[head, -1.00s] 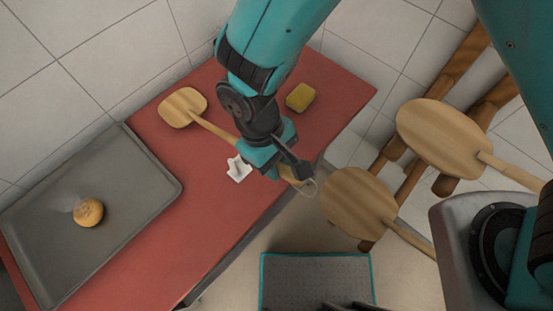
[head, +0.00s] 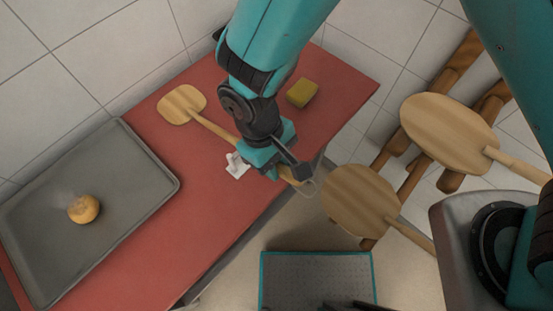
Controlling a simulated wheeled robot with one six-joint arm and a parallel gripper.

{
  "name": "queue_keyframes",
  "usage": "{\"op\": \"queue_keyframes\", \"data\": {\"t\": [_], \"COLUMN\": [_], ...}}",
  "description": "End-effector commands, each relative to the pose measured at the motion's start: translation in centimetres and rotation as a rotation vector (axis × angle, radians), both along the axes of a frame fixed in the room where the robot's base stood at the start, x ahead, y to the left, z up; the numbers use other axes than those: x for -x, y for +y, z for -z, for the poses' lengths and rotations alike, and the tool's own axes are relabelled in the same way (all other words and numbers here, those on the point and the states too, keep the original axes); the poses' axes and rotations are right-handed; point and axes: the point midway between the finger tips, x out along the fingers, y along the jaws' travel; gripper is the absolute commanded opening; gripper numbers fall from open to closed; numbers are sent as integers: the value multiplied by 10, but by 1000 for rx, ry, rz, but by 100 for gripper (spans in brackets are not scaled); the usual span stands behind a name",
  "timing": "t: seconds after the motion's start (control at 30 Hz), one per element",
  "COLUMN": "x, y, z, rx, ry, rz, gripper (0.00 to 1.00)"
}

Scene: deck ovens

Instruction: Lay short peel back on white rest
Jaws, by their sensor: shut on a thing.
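The short peel (head: 183,105) is a small wooden paddle with a thin handle, over the red counter in the head view. My gripper (head: 276,172) is shut on its handle, and the handle's end shows beyond the jaws with a pale loop near it. The white rest (head: 237,166) is a small white piece on the counter, just left of my gripper and below the handle in the picture. My gripper and the handle partly hide that area. I cannot tell whether the handle touches the rest.
A grey tray (head: 147,251) with a steaming bun (head: 83,208) lies on the red counter (head: 192,222) at left. A yellow-brown sponge-like block (head: 302,93) is right of my arm. Two larger peels (head: 450,135) (head: 360,200) hang on a wooden rack (head: 462,62) at right.

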Motion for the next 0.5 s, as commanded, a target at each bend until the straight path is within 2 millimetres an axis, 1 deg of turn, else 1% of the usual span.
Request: {"op": "queue_keyframes", "data": {"t": [0.2, 0.23, 0.33, 0.5], "x": [1, 1, 1, 1], "y": [-1, -1, -1, -1], "z": [1, 1, 1, 1], "rx": [6, 6, 5, 4], "ry": [4, 4, 3, 3], "rz": [0, 0, 0, 0], "gripper": [0, 34, 57, 57]}}
